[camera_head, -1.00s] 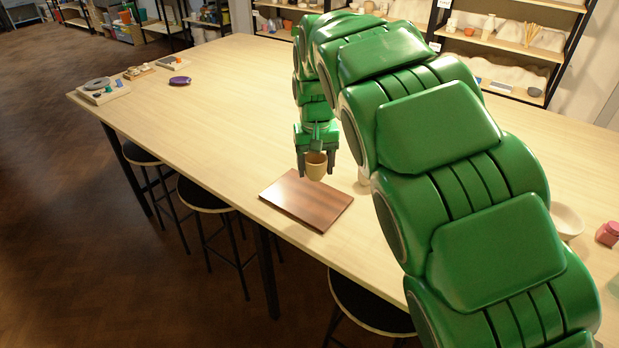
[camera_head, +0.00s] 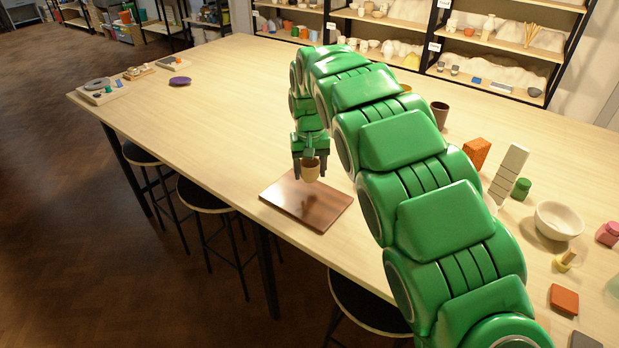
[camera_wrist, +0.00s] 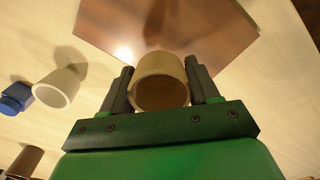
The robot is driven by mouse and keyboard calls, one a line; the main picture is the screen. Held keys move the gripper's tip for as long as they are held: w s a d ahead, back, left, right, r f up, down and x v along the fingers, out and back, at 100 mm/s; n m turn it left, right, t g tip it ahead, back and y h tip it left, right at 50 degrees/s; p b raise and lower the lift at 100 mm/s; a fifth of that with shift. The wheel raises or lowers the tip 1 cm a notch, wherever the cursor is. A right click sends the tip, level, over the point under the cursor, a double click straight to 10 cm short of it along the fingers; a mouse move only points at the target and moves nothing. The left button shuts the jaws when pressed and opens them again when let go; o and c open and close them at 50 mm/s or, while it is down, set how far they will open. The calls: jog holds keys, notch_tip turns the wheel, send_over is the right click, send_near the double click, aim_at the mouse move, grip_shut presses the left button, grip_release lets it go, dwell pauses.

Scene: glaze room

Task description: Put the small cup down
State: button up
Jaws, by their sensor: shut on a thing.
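A small tan cup (camera_head: 310,170) is held between the two dark fingers of my gripper (camera_head: 310,168). In the wrist view the cup (camera_wrist: 161,70) sits between the fingertips of my gripper (camera_wrist: 162,84), its open mouth facing the camera. The cup is over the far part of a reddish-brown wooden board (camera_head: 308,205) lying on the table. I cannot tell whether the cup's base touches the board.
The pale table (camera_head: 225,110) is clear left of the board. At right stand a white bowl (camera_head: 558,221), a green jar (camera_head: 521,189), an orange block (camera_head: 477,152) and a dark cup (camera_head: 439,115). The wrist view shows a cream cup (camera_wrist: 60,84) and a blue object (camera_wrist: 15,98) beside my gripper.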

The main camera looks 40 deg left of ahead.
aim_at(309, 178)
jog(key=shift+f, duration=0.1)
jog(key=shift+w+a+f, duration=0.15)
jog(key=shift+a+f, duration=0.05)
jog(key=shift+f, duration=1.5)
jog(key=shift+f, duration=0.15)
jog(key=o, duration=1.1)
notch_tip(309, 178, up, 12)
